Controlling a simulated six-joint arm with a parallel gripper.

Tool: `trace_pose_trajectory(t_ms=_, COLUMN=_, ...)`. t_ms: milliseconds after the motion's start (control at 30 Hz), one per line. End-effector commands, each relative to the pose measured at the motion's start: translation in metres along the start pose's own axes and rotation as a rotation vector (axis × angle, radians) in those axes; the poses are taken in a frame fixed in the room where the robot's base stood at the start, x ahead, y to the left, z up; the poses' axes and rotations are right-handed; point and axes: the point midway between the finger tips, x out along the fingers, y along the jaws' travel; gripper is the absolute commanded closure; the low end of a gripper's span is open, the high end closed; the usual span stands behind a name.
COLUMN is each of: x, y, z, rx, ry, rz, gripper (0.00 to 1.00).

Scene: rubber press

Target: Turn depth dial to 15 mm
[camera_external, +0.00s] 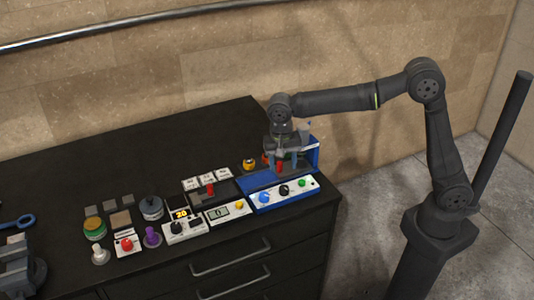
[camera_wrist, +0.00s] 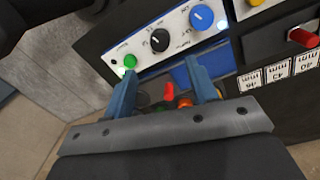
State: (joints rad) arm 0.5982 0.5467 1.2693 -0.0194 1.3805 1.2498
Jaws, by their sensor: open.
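The white control panel on the blue press has a blue knob (camera_external: 264,197), a black knob (camera_external: 284,190) and a green button (camera_external: 302,183). The wrist view also shows the blue knob (camera_wrist: 201,17), black knob (camera_wrist: 159,40) and green button (camera_wrist: 130,60). The small markings are too blurred to tell which knob is the depth dial or its setting. My gripper (camera_external: 285,160) is over the press, behind the panel. Its two blue fingers (camera_wrist: 158,74) are open, apart from the knobs, with nothing seen held between them.
A red part (camera_wrist: 168,91) of the press shows between my fingers. The back left of the black bench (camera_external: 100,165) is clear.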

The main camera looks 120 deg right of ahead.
Motion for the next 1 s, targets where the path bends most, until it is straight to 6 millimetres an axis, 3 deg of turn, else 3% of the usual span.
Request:
trace_pose_trajectory(t_ms=200, x=-0.049, y=-0.001, z=0.000, rx=0.000, ry=0.001, rz=-0.003, gripper=0.47)
trace_pose_trajectory(t_ms=400, x=-0.073, y=0.000, z=0.000, rx=0.000, ry=0.000, rz=-0.001, gripper=0.47)
trace_pose_trajectory(t_ms=1000, x=-0.078, y=0.000, z=0.000, rx=0.000, ry=0.000, rz=0.000, gripper=0.47)
